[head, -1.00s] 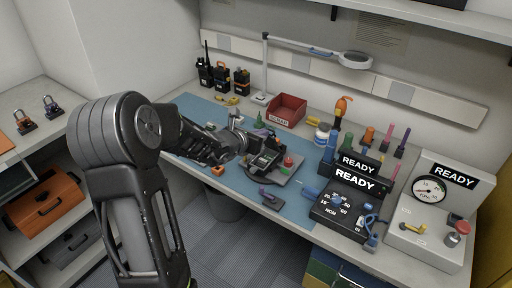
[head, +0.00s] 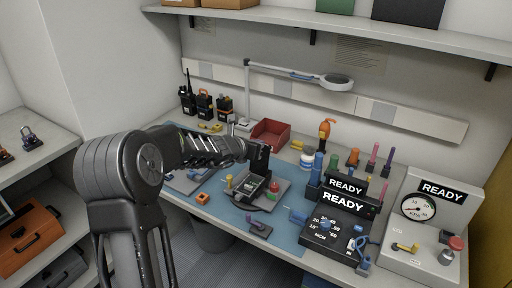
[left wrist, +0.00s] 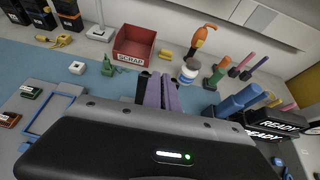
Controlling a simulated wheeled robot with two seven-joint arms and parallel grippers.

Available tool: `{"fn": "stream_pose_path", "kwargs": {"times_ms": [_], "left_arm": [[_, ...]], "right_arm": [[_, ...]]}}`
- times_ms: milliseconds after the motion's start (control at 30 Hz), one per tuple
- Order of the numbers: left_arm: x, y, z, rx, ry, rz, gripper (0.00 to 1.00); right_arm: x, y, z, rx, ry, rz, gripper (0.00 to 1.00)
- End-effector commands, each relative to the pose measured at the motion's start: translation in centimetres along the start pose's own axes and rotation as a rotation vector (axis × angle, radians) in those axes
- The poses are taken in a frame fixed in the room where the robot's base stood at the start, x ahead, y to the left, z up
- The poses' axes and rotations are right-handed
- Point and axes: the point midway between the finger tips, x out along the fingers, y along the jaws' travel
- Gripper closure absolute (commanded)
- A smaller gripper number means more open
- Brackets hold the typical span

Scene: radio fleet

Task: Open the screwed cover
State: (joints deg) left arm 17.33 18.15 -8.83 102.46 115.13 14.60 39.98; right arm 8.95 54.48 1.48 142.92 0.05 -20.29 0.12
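A small grey open-topped unit (head: 252,188) sits in a dark holder on a grey plate at the middle of the bench; I cannot tell its cover apart from the dark parts behind it. My left gripper (head: 260,153) is just above and behind this unit in the head view. In the left wrist view, the left gripper's two mauve fingers (left wrist: 161,92) are close together, with small dark parts beside their tips. I cannot tell whether they hold anything, and the black gripper housing hides what lies below. My right gripper is not in view.
A red scrap bin (head: 270,133) stands behind the unit. A red-topped bottle (head: 274,188) is right of it, and a purple-handled tool (head: 258,226) lies in front. Black READY boxes (head: 340,212) and a gauge tester (head: 420,215) fill the right. Blue mat (head: 285,232) is partly free.

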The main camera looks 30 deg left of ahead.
Motion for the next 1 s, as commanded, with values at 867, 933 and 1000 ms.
{"fn": "stream_pose_path", "kwargs": {"times_ms": [867,933,1000], "left_arm": [[-0.7,-0.1,2.1,0.001,-0.012,-0.003,1.00],[-0.7,-0.1,2.0,0.001,-0.011,-0.002,1.00],[-0.7,-0.1,1.9,0.001,-0.010,-0.002,1.00]], "right_arm": [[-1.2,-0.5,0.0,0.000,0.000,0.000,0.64],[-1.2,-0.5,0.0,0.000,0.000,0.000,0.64],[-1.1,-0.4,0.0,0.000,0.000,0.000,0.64]]}}
